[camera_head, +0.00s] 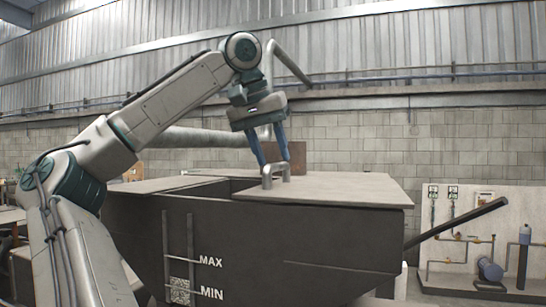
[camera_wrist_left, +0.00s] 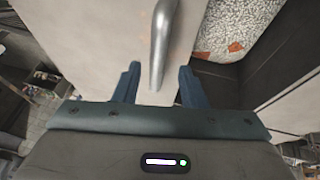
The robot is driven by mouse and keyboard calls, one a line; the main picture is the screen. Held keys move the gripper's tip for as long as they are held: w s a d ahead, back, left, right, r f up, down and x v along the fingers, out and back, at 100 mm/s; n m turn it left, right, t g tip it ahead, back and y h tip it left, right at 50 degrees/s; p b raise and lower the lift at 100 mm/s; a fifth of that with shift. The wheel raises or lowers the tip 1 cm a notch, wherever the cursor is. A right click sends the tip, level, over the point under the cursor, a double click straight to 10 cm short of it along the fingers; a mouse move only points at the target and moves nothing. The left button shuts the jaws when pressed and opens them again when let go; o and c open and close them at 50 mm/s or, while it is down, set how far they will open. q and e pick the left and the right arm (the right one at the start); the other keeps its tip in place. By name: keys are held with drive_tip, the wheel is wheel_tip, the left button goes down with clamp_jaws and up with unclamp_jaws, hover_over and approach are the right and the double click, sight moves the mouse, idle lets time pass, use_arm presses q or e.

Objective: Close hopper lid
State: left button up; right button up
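The hopper (camera_head: 260,248) is a large dark bin with MAX and MIN marks on its front. Its flat pale lid (camera_head: 345,189) covers the right part of the top, leaving a dark opening (camera_head: 215,187) to its left. A metal bar handle (camera_head: 275,169) stands near the lid's left edge. My left gripper (camera_head: 270,162) points down at the handle with its blue fingers apart. In the left wrist view the handle (camera_wrist_left: 160,45) runs between the open fingers (camera_wrist_left: 160,84), with gaps on both sides. My right gripper is out of view.
Speckled granules (camera_wrist_left: 235,28) show inside the hopper. A pale panel (camera_head: 155,185) covers the top's left part. A dark bar (camera_head: 458,222) slants up from the hopper's right side, before a white panel with pipes (camera_head: 440,195). A block wall stands behind.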

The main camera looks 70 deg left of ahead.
use_arm(q)
drive_tip(key=shift+w+d+f, duration=0.15)
drive_tip(key=shift+w+f, duration=0.1)
drive_tip(key=shift+f, duration=0.3)
drive_tip(key=shift+d, duration=0.15)
drive_tip(key=shift+f, duration=0.1)
drive_tip(key=shift+c, duration=0.2)
clamp_jaws()
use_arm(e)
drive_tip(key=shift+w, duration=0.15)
